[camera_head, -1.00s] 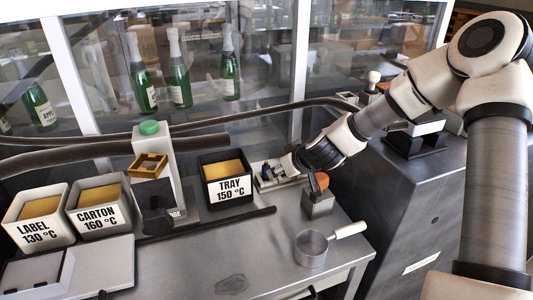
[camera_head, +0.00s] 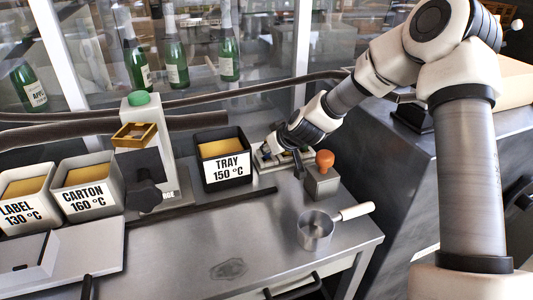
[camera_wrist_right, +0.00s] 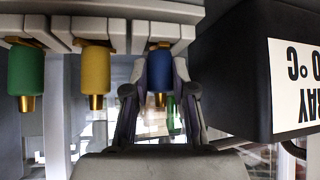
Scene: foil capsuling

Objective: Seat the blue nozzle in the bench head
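The blue nozzle (camera_wrist_right: 160,72) stands in a slot of a pale rack (camera_wrist_right: 105,12) in the right wrist view, with its brass tip pointing down in the picture. My right gripper (camera_wrist_right: 160,75) has its two fingers on either side of it and looks shut on it. In the head view my right gripper (camera_head: 272,150) reaches the rack behind the orange-knobbed block, and the nozzle is hard to make out. The bench head seems to be part of the grey column (camera_head: 170,165) with a green cap and brass frame (camera_head: 134,135). My left gripper is not in view.
Green (camera_wrist_right: 26,72) and yellow (camera_wrist_right: 95,70) nozzles sit beside the blue one. The black TRAY bin (camera_head: 223,185) stands close left of the rack. The orange-knobbed block (camera_head: 322,180) and a metal pan (camera_head: 315,231) are to the right. The front middle of the bench is clear.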

